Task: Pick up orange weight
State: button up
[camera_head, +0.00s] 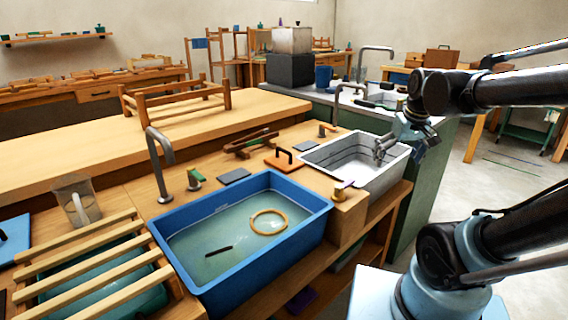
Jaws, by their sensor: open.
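The orange weight (283,162) is a flat orange plate with a black handle. It lies on the wooden counter between the blue basin and the grey basin, and nothing covers it. My gripper (381,153) is open and small in view. It appears over the grey basin, to the right of the orange weight and apart from it. I see nothing between its fingers.
The blue basin (185,275) holds water, a yellow ring (269,222) and a dark stick. The grey basin (312,160) stands right of the weight. A dark grey plate (234,176), a wooden clamp-like piece (250,143) and a curved tap (160,160) are nearby.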

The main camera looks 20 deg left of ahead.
jog(key=w+a+r+n+y, duration=0.1)
jog(key=w+a+r+n, duration=0.1)
jog(key=a, duration=0.6)
jog(key=w+a+r+n, duration=0.2)
jog(key=a+r, duration=0.1)
jog(key=a, duration=0.5)
jog(key=n+y, duration=0.1)
jog(key=n, duration=0.2)
send_near(286, 161)
jog(key=f, duration=0.2)
jog(key=a+f, duration=0.1)
jog(key=shift+w+g, duration=0.4)
jog(key=shift+w+a+f, duration=0.25)
jog(key=shift+f, duration=0.25)
jog(key=shift+w+a+f, duration=0.2)
jog(key=shift+a+f, duration=0.05)
jog(key=shift+f, duration=0.25)
jog(key=shift+w+a+f, duration=0.25)
jog(key=shift+a+f, duration=0.05)
jog(key=shift+f, duration=0.2)
jog(key=shift+x, duration=0.8)
jog(key=c, duration=1.5)
jog(key=shift+c, duration=0.2)
